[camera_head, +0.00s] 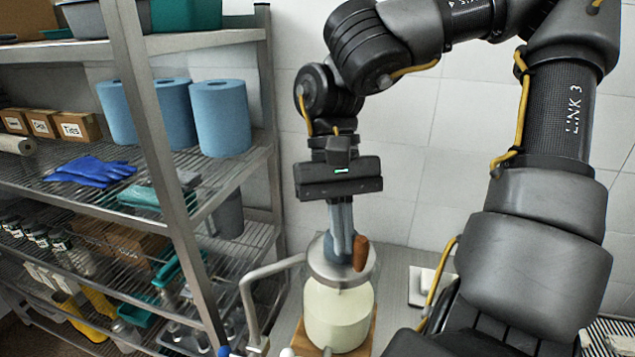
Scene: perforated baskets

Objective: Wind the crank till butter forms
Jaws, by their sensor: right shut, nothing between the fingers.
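A glass churn jar (338,318) with pale cream-coloured contents stands at the bottom centre on a wooden board (369,338). A round metal lid (322,268) covers it. An upright brown wooden crank handle (360,254) sits over the lid's right side. My right gripper (341,256) points down over the lid, its fingers shut with nothing between them. The fingertips are just left of the handle; whether they touch it I cannot tell. They hide part of the lid and the crank mechanism. No butter lumps can be made out. My left gripper is not in view.
A bent grey metal pipe (247,300) stands close to the jar's left. A metal shelf rack (160,130) with blue rolls (221,118), gloves and boxes fills the left. A tiled wall (430,185) is behind. My right arm fills the right side.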

